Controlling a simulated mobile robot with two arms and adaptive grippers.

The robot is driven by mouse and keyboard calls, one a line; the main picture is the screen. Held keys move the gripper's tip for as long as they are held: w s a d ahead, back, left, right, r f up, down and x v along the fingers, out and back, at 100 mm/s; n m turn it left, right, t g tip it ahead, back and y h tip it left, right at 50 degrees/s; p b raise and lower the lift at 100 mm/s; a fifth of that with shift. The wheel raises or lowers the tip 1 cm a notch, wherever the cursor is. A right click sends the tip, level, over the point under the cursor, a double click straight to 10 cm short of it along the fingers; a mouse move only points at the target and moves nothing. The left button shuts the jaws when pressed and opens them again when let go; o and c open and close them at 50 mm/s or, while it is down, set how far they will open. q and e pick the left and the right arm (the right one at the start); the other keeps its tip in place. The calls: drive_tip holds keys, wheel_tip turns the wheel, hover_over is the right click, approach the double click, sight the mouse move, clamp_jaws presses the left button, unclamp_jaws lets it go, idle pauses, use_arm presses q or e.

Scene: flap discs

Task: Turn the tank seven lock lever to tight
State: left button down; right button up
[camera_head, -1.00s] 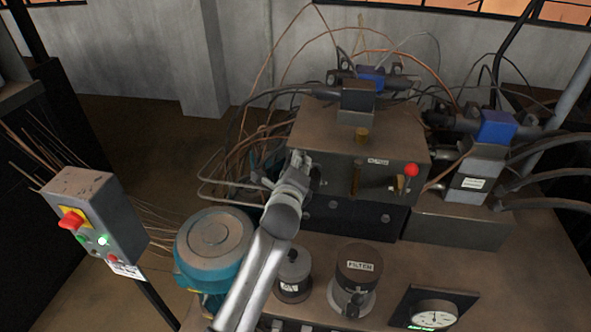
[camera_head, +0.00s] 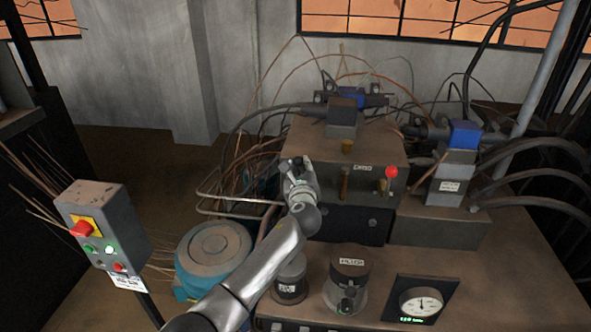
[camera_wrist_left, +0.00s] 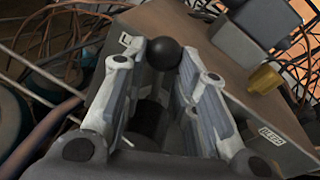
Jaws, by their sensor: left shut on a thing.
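The grey box (camera_head: 345,140) on the machine carries a small label, a brass-coloured lever and a red-knobbed lever (camera_head: 391,173) on its front. My left gripper (camera_head: 294,168) is at the left end of this box. In the left wrist view, its fingers (camera_wrist_left: 162,60) are closed on a lever with a round black knob (camera_wrist_left: 166,53). The knob shows at the fingertips; the lever's lower part is dark and mostly hidden between the fingers. My right gripper is not in view.
A teal motor (camera_head: 213,255) and the filter housing (camera_head: 349,275) stand close to my left arm. A gauge (camera_head: 421,302) is at the front right. A control box with a red switch (camera_head: 82,229) stands at left. Loose wires and pipes crowd behind the gripper.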

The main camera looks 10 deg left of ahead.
use_arm(q)
drive_tip(key=shift+d+r+m, duration=0.1)
drive_tip(key=shift+d+m, duration=0.1)
drive_tip(key=shift+m, duration=0.2)
drive_tip(key=shift+d+m+p, duration=0.3)
drive_tip(key=shift+d+m, duration=0.05)
drive_tip(key=shift+m, duration=0.25)
drive_tip(key=shift+d+m, duration=0.35)
drive_tip(key=shift+m, duration=0.45)
drive_tip(key=c, duration=1.2)
unclamp_jaws()
drive_tip(key=shift+d, duration=0.1)
